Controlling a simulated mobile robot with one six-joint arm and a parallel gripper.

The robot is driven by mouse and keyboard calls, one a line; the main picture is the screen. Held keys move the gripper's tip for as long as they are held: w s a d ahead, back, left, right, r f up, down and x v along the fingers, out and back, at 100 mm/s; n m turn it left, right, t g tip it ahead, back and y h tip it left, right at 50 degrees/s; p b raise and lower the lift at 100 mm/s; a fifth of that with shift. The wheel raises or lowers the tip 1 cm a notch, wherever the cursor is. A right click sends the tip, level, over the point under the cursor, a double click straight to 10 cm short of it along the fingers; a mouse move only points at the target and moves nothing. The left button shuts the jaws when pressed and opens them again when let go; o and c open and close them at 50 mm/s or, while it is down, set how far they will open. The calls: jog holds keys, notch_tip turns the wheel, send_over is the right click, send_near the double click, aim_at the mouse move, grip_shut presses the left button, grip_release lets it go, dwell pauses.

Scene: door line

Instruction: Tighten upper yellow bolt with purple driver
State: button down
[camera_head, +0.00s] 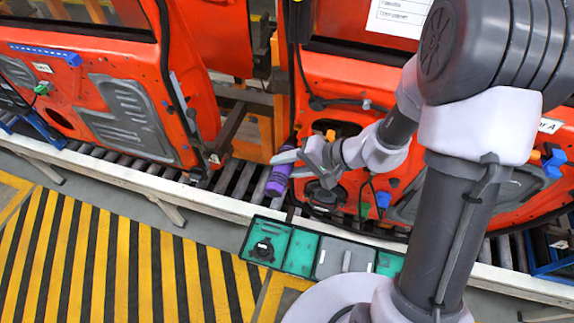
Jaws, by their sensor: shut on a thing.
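My gripper (284,165) is shut on the purple driver (277,181), left of the right-hand door's inner panel. The driver is tilted, with its purple body hanging below the fingers. Its tip cannot be made out. The right orange door (321,75) carries a small yellow-orange piece (331,135) just above and right of my gripper, which may be the upper yellow bolt. Another small orange-yellow piece (535,155) shows at the door's right side. My arm hides much of this door, so I cannot tell which piece is which bolt.
Another orange door (100,75) stands at the left on the roller conveyor (240,180). A teal tray (262,222) with tool inserts lies at the conveyor's front edge, below my gripper. Blue and green clips (383,199) sit on the right door. The striped floor (110,260) at the front left is clear.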

aim_at(284, 183)
jog(key=shift+w+d+r+b, duration=0.1)
jog(key=shift+w+d+b, duration=0.2)
jog(key=shift+w, duration=0.5)
dwell(1.5)
jog(key=shift+s+a+f+b, duration=0.15)
jog(key=shift+s+b, duration=0.25)
jog(key=shift+b, duration=0.15)
jog(key=shift+s+a+f+b, duration=0.1)
jog(key=shift+s+a+b, duration=0.05)
jog(key=shift+s+b, duration=0.3)
jog(key=s+b, duration=0.1)
jog(key=s+a+b, duration=0.1)
jog(key=s, duration=0.2)
jog(key=shift+s+a+b, duration=0.1)
jog(key=shift+a+b, duration=0.2)
jog(key=shift+b, duration=0.1)
jog(key=shift+s+a+r, duration=0.15)
jog(key=shift+s+r, duration=0.05)
jog(key=shift+s, duration=0.15)
